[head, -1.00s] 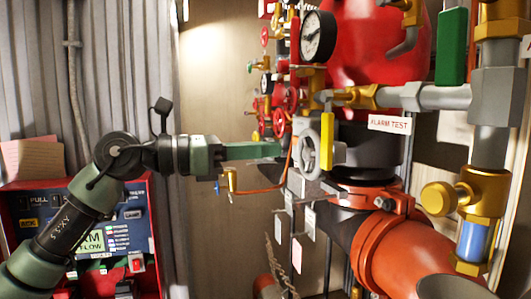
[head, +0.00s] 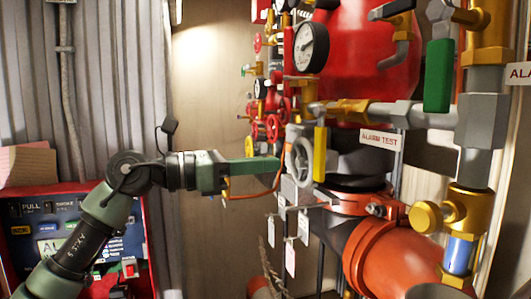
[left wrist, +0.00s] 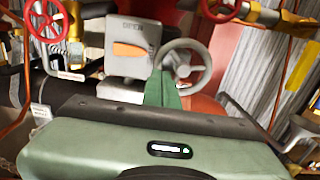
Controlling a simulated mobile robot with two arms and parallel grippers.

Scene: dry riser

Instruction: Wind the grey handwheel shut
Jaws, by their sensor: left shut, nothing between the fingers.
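The grey handwheel (head: 291,162) is on the valve pipework in the middle of the head view, seen at a slant. In the left wrist view the handwheel (left wrist: 184,69) shows its round rim and hub just beyond my fingers. My left gripper (head: 279,162) is green and reaches in from the left, shut and empty. Its fingertips are close to the left side of the wheel. In the left wrist view the gripper's fingers (left wrist: 161,77) overlap the wheel's left rim; I cannot tell whether they touch it. My right gripper is not in view.
A yellow lever (head: 320,153) stands just right of the wheel. Red handwheels (head: 273,127) and a pressure gauge (head: 310,47) are behind and above. Paper tags (head: 290,258) hang below. A red alarm panel (head: 150,240) is at lower left.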

